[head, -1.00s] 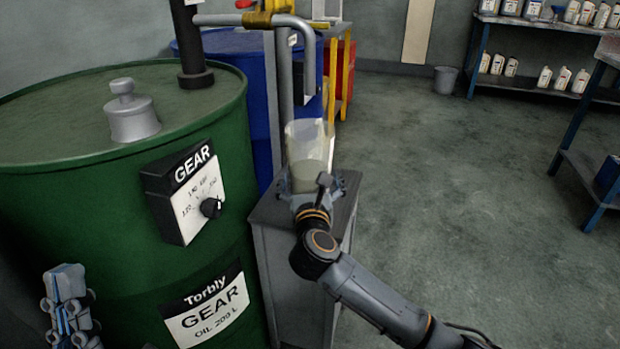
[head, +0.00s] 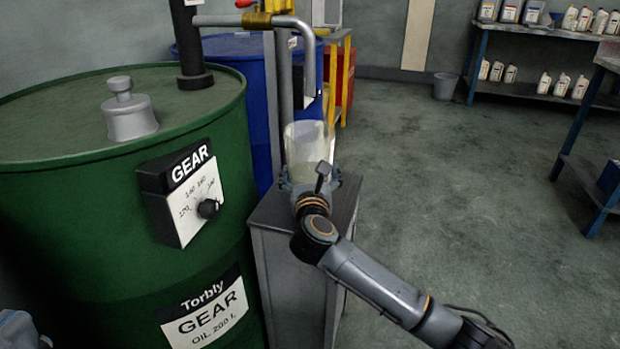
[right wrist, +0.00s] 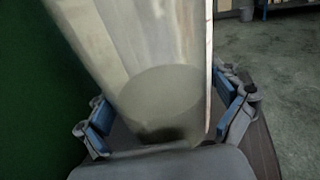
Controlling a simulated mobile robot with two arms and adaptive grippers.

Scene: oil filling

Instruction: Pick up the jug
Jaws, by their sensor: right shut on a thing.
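The jug (head: 306,146) is a translucent, pale container above the grey cabinet, to the right of the green drum in the head view. My right gripper (head: 311,184) is at its lower part, shut on it. In the right wrist view the jug (right wrist: 150,65) fills the middle, with blue finger pads of my right gripper (right wrist: 165,120) on both sides. Whether the jug's base touches the cabinet top is hidden by my gripper. A bit of my left gripper (head: 22,330) shows at the lower left corner, too cut off to tell its state.
The grey cabinet (head: 285,270) stands under the jug. The green gear oil drum (head: 80,230) is close on the left, with a blue drum (head: 235,47) behind. A metal spout pipe (head: 298,28) hangs above the jug.

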